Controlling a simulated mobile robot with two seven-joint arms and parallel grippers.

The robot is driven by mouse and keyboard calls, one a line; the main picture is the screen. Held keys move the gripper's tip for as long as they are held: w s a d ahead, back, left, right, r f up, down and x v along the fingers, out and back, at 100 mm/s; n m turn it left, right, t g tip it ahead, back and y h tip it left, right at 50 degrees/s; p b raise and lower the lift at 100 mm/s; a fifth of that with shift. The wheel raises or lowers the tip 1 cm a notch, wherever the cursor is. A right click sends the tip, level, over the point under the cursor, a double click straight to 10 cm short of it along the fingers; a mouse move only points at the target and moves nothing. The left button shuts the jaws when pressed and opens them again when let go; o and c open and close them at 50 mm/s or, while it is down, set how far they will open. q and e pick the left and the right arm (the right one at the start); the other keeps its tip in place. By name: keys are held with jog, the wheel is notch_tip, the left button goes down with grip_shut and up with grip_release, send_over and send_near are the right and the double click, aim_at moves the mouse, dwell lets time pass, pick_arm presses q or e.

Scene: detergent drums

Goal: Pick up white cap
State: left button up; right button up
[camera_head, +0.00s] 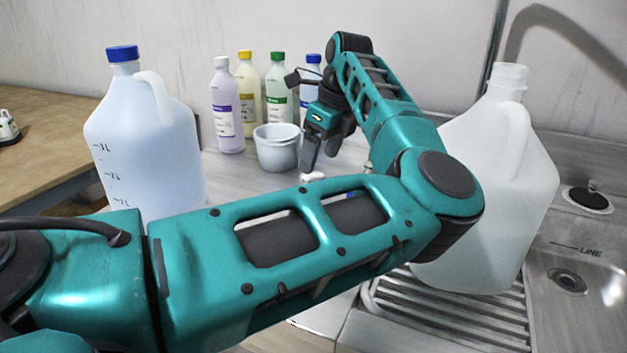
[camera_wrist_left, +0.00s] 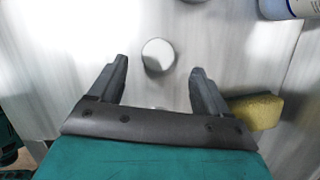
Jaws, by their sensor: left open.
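The white cap (camera_head: 313,176) lies on the metal counter, just below the tip of my left gripper (camera_head: 320,150) in the head view. In the left wrist view the cap (camera_wrist_left: 158,55) is a round white disc, centred between the two fingertips of the open left gripper (camera_wrist_left: 158,66). The fingers stand apart on either side of it and nothing is held. The height gap between fingers and cap is hard to tell. My right gripper is not in view.
A grey-white bucket (camera_head: 277,148) stands left of my gripper, with several capped bottles (camera_head: 226,110) behind. A blue-capped jug (camera_head: 143,140) stands left; an uncapped jug (camera_head: 490,190) stands right by the sink. A yellow sponge (camera_wrist_left: 255,111) lies beside the right finger.

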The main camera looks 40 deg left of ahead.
aim_at(314, 176)
pick_arm(q)
jog(key=x, duration=0.4)
jog(key=shift+s+a+f+b, duration=0.1)
jog(key=shift+f+b, duration=0.25)
jog(key=shift+c, duration=0.3)
jog(key=c, duration=1)
jog(key=shift+r, duration=0.15)
